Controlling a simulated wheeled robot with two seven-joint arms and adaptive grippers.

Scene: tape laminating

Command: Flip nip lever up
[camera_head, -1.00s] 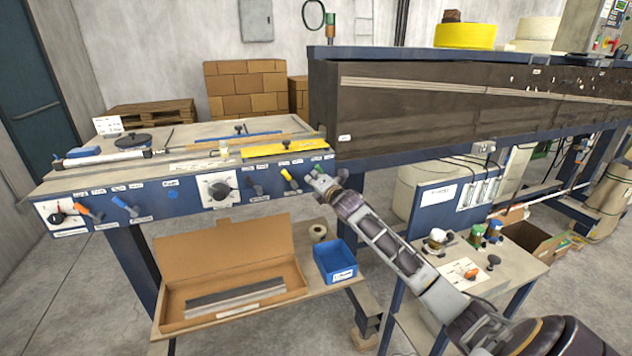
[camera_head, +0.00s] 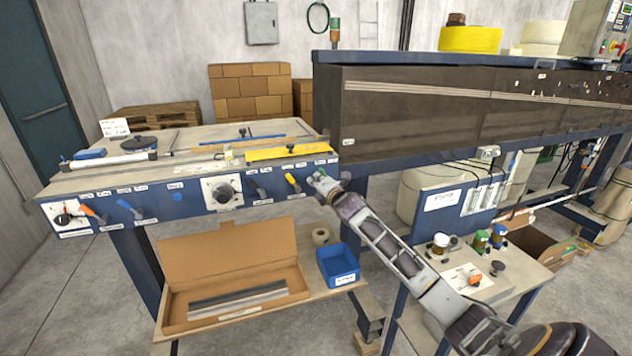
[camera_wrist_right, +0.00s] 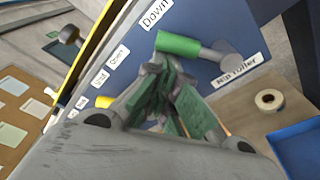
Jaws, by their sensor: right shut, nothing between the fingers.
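The nip lever has a green grip (camera_wrist_right: 180,44) on a grey pivot and is mounted on the blue front panel (camera_wrist_right: 205,18). A "Nip roller" label (camera_wrist_right: 238,73) is beside the pivot and a "Down" label (camera_wrist_right: 157,15) is near the grip's end. My right gripper (camera_wrist_right: 160,88) is shut and empty, with its green-padded fingers close to the grip. Whether they touch it I cannot tell. In the head view the right gripper (camera_head: 321,180) is at the right end of the panel and largely covers the lever. My left gripper is out of view.
A yellow-handled lever (camera_head: 292,182) and a dark lever (camera_head: 257,187) are to the left on the same panel. Below are a blue bin (camera_head: 338,266), a tape roll (camera_head: 320,236) and an open cardboard box (camera_head: 230,245). A small side table (camera_head: 510,268) stands at right.

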